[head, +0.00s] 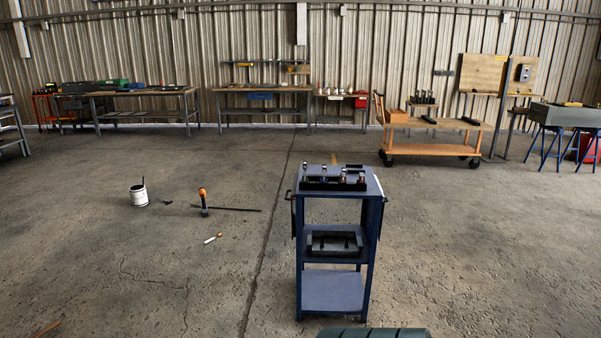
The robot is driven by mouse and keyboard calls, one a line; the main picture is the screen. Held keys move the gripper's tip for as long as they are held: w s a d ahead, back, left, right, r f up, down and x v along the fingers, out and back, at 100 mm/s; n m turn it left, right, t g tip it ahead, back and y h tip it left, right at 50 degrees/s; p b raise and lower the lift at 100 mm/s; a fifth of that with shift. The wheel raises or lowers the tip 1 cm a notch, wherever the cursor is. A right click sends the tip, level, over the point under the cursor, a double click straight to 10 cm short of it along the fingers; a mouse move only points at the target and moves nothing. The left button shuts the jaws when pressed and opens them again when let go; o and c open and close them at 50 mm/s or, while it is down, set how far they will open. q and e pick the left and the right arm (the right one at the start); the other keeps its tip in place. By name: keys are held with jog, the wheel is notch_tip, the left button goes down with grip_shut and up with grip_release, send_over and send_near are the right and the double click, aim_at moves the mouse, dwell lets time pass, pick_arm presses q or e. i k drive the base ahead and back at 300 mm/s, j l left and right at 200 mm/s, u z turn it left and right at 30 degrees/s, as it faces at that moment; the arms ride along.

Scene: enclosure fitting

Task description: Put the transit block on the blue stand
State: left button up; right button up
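A blue stand (333,290) with several shelves is in the middle of the floor in the head view. Its top carries a black rack (333,185) holding several small upright cylindrical pieces. A dark block-like frame (334,242) lies on its middle shelf; its lower shelf is bare. At the far right, a grey-green enclosure (566,115) rests on blue trestles (547,149), with a small tan piece (571,104) on top. I cannot tell which thing is the transit block. Neither of my grippers is in view.
A white bucket (139,196), an orange-headed tool (203,198) and a dark rod (235,209) are on the floor at left. An orange cart (430,149) stands back right. Workbenches (262,90) line the wall. Floor on both sides of the blue stand is mostly open.

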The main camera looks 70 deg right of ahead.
aim_at(319, 170)
jog(key=z, duration=2.75)
jog(key=i+j, duration=0.25)
jog(key=i, duration=0.15)
jog(key=i+j, duration=0.2)
jog(key=i, duration=0.2)
jog(key=i+j, duration=0.25)
jog(key=i, duration=0.15)
jog(key=i+j, duration=0.2)
jog(key=i, duration=0.2)
jog(key=i+j, duration=0.1)
jog(key=i, duration=2)
jog(key=z, duration=0.2)
